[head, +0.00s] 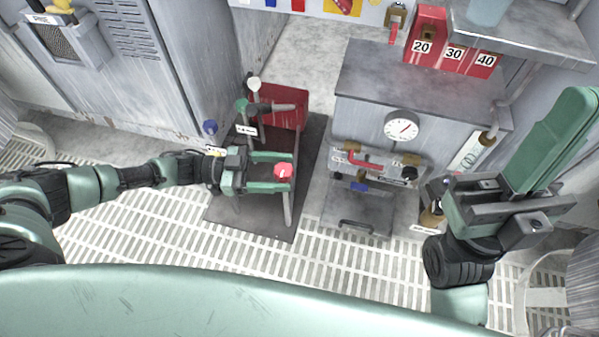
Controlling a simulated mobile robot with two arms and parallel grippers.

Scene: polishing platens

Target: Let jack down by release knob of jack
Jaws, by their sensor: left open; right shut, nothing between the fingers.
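The jack stands on a dark floor plate (222,212) left of the middle, with a red body (283,103) and thin metal legs. A red round knob (284,171) sits at its near side. A green knob (241,105), a white knob (254,84) and a blue knob (209,128) stand at its left. Their labels are too small to read, so which is the release knob is unclear. My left gripper (290,172) is open, its fingers on either side of the red knob; contact cannot be told. My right gripper (577,100) is shut and empty at the far right.
A grey bench with a dial gauge (401,126) and red and blue valve handles stands right of the jack. Red blocks marked 20, 30 and 40 (453,52) sit at its back. A tall grey cabinet (185,60) stands behind left. Slatted floor (140,235) is clear in front.

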